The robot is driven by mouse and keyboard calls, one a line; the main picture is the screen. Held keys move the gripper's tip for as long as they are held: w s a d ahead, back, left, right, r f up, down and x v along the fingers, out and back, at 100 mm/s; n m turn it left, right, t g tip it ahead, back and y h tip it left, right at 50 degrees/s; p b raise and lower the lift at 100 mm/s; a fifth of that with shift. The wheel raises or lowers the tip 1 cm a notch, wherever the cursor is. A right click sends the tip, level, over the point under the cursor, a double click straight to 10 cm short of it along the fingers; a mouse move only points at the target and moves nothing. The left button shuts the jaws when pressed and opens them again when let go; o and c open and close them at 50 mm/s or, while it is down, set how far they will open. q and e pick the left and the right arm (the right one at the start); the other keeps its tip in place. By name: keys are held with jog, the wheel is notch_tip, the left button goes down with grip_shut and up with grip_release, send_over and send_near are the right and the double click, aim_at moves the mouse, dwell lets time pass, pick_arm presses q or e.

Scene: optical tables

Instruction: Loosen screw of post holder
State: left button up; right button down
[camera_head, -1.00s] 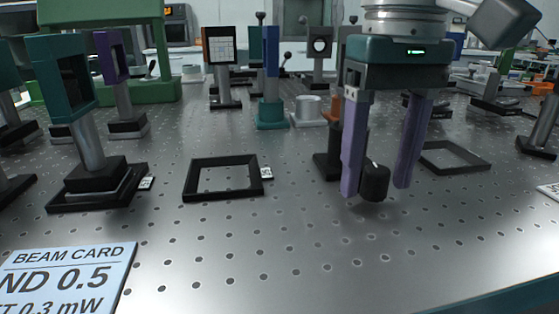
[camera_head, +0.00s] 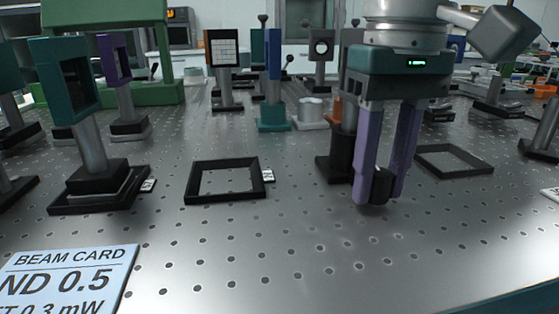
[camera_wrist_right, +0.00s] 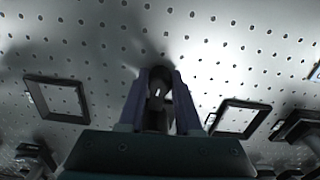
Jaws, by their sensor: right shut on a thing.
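The post holder (camera_head: 341,157) is black and stands upright on its base, partly hidden behind my right gripper. Its screw has a dark round knob (camera_head: 381,186) low on the side toward the camera. My right gripper (camera_head: 380,193) points down with its two purple fingers on either side of the knob, shut on it. The right wrist view shows the knob (camera_wrist_right: 160,77) between the fingertips. My left gripper is in neither view.
Empty black square frames lie left (camera_head: 224,181) and right (camera_head: 455,160) of the holder. A teal-framed optic on a post (camera_head: 92,150) stands at left. A beam card (camera_head: 70,280) lies at front left.

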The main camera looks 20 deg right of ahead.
aim_at(380, 173)
jog(key=shift+m, duration=0.8)
jog(key=c, duration=0.6)
grip_release()
jog(key=shift+r, duration=0.1)
notch_tip(380, 173, up, 9)
jog(key=shift+r+p, duration=0.15)
jog(key=shift+p, duration=0.65)
jog(key=shift+r, duration=0.25)
